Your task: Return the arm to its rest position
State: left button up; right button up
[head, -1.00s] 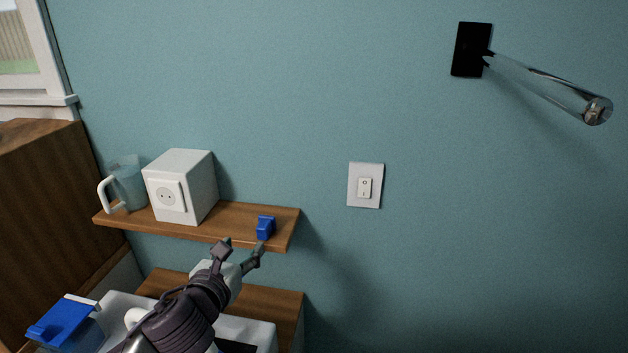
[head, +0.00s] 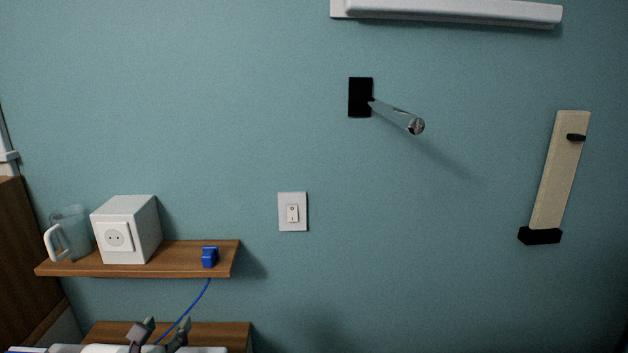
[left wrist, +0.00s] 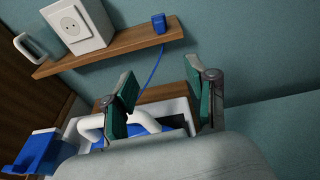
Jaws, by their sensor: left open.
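My left gripper (head: 160,333) shows at the bottom edge of the head view, below the wooden shelf. It is open, and nothing shows between its fingers. In the left wrist view its two green-padded fingers (left wrist: 163,98) stand apart, with the shelf beyond them. A small blue object (head: 210,257) sits on the shelf's right end, apart from the gripper. A blue cable (head: 193,306) hangs down from it behind the fingers. My right gripper is not in view.
The wooden shelf (head: 180,259) also holds a white socket box (head: 125,230) and a clear jug (head: 72,234). A switch (head: 292,212) and a protruding rod (head: 396,115) are on the wall. In the left wrist view, a white basin (left wrist: 178,110) and a blue-lidded container (left wrist: 37,152) lie below.

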pick_arm(q)
jog(key=s+d+f+n+g, duration=0.2)
jog(key=s+f+n+g, duration=0.2)
jog(key=s+f+n, duration=0.6)
jog(key=s+d+f+n+g+h, duration=0.15)
jog(key=s+f+n+g, duration=0.4)
jog(key=n, duration=0.65)
jog(key=s+d+f+n+g+y, duration=0.1)
jog(key=s+d+f+n+g, duration=0.15)
jog(key=s+f+n, duration=0.7)
notch_tip(320, 180, down, 29)
jog(key=s+n+g+b, duration=0.1)
jog(key=s+b, duration=0.2)
jog(key=b, duration=0.1)
jog(key=s+a+f+g+b, duration=0.1)
jog(key=s+a+f+b, duration=0.1)
jog(key=s+f, duration=1.3)
notch_tip(320, 180, down, 3)
jog(key=shift+s+a+f+g+b, duration=0.2)
jog(key=shift+s+a+g+b, duration=0.15)
jog(key=shift+a, duration=0.45)
